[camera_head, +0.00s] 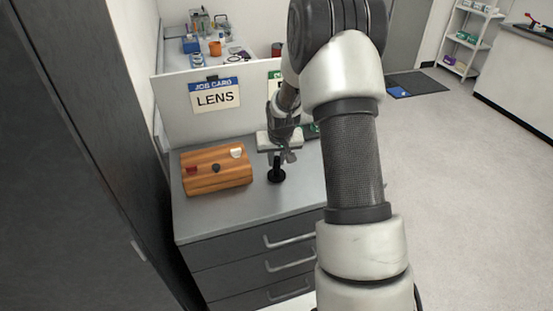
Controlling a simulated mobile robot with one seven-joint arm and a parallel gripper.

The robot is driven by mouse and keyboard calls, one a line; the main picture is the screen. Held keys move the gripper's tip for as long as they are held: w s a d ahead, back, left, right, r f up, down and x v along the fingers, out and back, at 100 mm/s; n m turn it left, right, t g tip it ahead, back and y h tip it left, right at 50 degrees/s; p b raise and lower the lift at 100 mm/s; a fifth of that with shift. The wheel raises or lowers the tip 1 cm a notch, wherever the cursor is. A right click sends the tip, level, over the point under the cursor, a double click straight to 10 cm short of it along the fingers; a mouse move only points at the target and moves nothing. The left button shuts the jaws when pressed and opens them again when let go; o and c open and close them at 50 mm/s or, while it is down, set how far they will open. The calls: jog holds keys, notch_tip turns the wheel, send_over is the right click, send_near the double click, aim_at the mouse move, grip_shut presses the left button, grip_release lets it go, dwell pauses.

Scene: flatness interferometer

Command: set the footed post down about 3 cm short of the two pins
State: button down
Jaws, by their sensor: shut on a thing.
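My gripper (284,157) is over the grey bench top, pointing down, right of the wooden block. It is shut on the footed post (277,175), a small black post with a round dark foot. The post looks upright below the fingers, and its upper part is hidden by them. I cannot tell whether the foot touches the bench top or hangs just above it. I cannot make out the two pins; my arm covers the part of the bench to the right.
A wooden block (203,182) with red, black and white pieces on it lies left of the post. A white back panel with a LENS job card (215,97) stands behind. A partly hidden green item (312,128) is behind my gripper. The bench front (225,222) is bare.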

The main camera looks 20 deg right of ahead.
jog(key=shift+f, duration=0.2)
jog(key=c, duration=1.6)
grip_release()
jog(key=shift+r, duration=0.1)
